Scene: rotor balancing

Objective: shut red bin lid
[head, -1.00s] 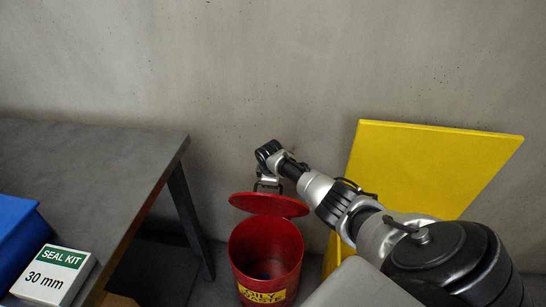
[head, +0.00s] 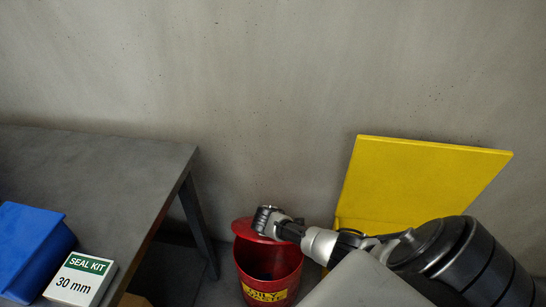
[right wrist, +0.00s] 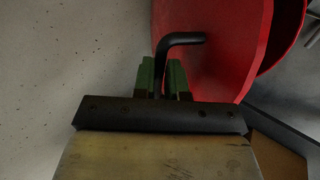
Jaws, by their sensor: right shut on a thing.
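The red bin (head: 288,272) stands on the floor by the wall, with a yellow label and a dark interior that shows. Its red lid (head: 241,229) is open, raised at the back of the rim and partly hidden by my right arm. In the right wrist view the red lid (right wrist: 215,65) carries a black bent handle (right wrist: 183,40). My right gripper (right wrist: 165,80) is shut on this handle between its green fingertips. In the head view its fingertips are hidden behind the wrist. My left gripper is not in view.
A grey table (head: 110,165) stands at left with a blue bin (head: 30,250) and a white seal kit box (head: 80,278). The wall is close behind the red bin.

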